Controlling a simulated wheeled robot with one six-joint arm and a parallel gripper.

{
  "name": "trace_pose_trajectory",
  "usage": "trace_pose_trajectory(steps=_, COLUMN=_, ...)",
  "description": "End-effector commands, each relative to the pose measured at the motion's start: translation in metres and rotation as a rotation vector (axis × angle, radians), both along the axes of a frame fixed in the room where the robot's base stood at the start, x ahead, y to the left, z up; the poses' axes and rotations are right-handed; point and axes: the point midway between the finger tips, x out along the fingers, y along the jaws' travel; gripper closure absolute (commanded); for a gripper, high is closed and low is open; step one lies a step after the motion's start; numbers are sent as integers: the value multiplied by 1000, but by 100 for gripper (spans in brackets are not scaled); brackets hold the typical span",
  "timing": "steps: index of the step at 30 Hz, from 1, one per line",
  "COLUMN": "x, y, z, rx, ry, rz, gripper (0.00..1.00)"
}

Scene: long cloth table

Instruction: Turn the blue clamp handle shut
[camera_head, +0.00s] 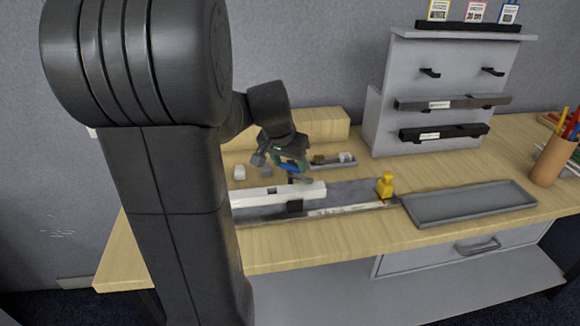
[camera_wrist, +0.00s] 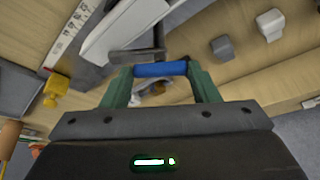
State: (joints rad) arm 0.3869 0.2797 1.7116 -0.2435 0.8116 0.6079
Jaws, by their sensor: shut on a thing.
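The blue clamp handle (camera_wrist: 160,69) lies crosswise between the two green fingers of my gripper (camera_wrist: 158,72) in the wrist view. My gripper is shut on it, with a fingertip at each end. A dark grey clamp lever (camera_wrist: 137,56) shows just beyond the handle, by a white bar (camera_wrist: 122,28). In the head view, my gripper (camera_head: 289,163) is over the grey fixture (camera_head: 350,190), and a small part of the blue handle (camera_head: 291,169) shows. The white bar (camera_head: 300,191) lies along the fixture with a dark block (camera_head: 295,206) at its front. The clamp's base is mostly hidden.
A yellow piece (camera_head: 385,185) stands at the fixture's right end, with an empty grey tray (camera_head: 470,203) beyond. A small parts tray (camera_head: 334,161) and a white block (camera_head: 239,172) are near my gripper. A grey rack (camera_head: 440,85) stands behind. A pencil cup (camera_head: 553,160) is far right.

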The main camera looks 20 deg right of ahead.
Motion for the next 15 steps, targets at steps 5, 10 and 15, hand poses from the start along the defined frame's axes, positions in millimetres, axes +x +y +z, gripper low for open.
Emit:
trace_pose_trajectory(steps=5, x=2, y=1, z=-3, rx=-2, ry=-1, rz=-164, gripper=68)
trace_pose_trajectory(steps=10, x=4, y=2, z=-3, rx=-1, ry=-1, rz=-327, gripper=68)
trace_pose_trajectory(steps=15, x=5, y=2, z=-2, rx=-1, ry=-1, rz=-489, gripper=68)
